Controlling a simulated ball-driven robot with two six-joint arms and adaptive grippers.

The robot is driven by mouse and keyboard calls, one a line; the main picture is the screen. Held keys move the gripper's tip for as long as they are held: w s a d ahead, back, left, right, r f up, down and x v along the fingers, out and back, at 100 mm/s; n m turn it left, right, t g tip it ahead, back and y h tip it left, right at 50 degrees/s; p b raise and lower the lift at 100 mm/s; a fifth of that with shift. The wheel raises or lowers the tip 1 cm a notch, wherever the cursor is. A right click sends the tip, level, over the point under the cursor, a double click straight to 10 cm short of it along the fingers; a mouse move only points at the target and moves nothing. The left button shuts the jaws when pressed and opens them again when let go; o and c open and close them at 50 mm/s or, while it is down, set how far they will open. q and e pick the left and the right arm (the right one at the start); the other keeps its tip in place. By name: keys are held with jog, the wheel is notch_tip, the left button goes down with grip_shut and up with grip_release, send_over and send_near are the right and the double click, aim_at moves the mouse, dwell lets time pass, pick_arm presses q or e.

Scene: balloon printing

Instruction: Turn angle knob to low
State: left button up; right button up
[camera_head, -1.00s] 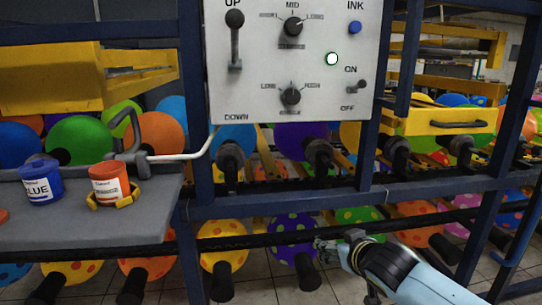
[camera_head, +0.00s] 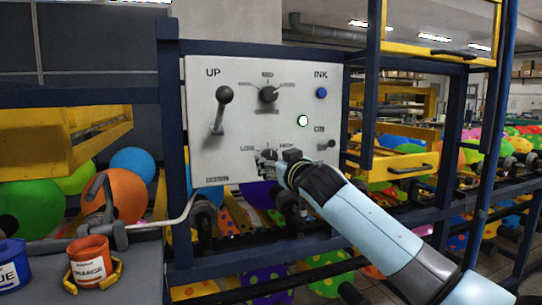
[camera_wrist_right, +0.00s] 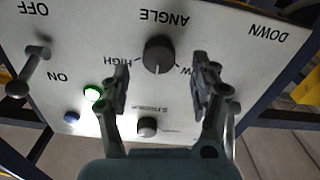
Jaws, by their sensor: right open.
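The angle knob (camera_wrist_right: 159,54) is a round black knob on the grey control panel (camera_head: 204,140), under the ANGLE label in the upside-down right wrist view. Its light mark appears to point between HIGH and the partly covered LOW label. In the head view my right gripper (camera_head: 267,157) is in front of the panel's lower middle and covers most of this knob. In the wrist view my right gripper (camera_wrist_right: 159,75) is open, with one finger on each side of the knob. Contact cannot be told. My left gripper is not in view.
The panel also carries an upper knob (camera_head: 268,94), a lever (camera_head: 222,111) with its ball up, a lit green light (camera_head: 303,121), a blue button (camera_head: 321,92) and a toggle switch (camera_head: 326,145). An orange ink can (camera_head: 88,263) stands at lower left. Blue frame posts flank the panel.

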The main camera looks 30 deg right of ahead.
aim_at(271, 158)
jog(key=shift+x, duration=1.75)
jog(key=c, duration=1.2)
